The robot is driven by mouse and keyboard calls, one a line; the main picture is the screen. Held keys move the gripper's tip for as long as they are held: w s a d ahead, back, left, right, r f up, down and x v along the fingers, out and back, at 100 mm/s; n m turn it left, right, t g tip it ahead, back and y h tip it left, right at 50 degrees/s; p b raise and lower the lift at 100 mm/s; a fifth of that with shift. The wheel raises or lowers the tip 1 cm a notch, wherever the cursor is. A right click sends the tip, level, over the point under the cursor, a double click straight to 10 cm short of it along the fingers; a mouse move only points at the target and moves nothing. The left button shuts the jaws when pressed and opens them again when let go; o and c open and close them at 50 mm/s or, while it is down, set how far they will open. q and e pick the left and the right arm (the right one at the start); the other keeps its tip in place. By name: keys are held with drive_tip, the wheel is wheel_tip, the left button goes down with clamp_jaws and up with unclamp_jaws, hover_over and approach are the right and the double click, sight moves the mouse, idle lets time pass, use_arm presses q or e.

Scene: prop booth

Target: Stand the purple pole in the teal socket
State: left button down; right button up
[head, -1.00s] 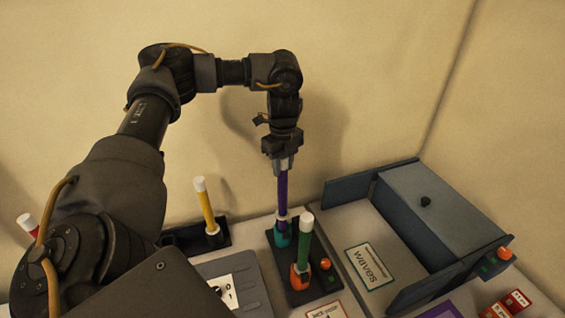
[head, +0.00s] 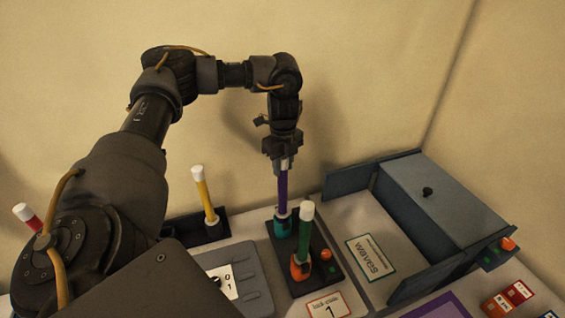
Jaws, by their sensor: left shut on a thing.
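The purple pole (head: 283,194) stands upright with its lower end at the teal socket (head: 284,228) on a dark base plate (head: 318,282). A pale collar shows at the pole's lower end, just at the socket's top; how deep it sits is hidden. My left gripper (head: 283,166) points down and is shut on the pole's upper end. A green pole (head: 304,236) with a white top stands in an orange socket (head: 300,267) on the same base, in front of the teal one. My right gripper is out of view.
A yellow pole (head: 206,198) stands in a dark holder to the left, and a red one (head: 27,217) at the far left. A blue-grey box (head: 445,205) with raised panels stands at right, beside a "waves" card (head: 371,256). Small red boxes (head: 508,297) lie at front right.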

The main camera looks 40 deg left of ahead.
use_arm(q)
drive_tip(key=shift+f+b, duration=0.4)
drive_tip(key=shift+f, duration=0.5)
drive_tip(key=c, duration=0.9)
unclamp_jaws()
drive_tip(key=shift+c, duration=0.2)
wheel_tip(320, 180, up, 11)
drive_tip(key=shift+f, duration=0.1)
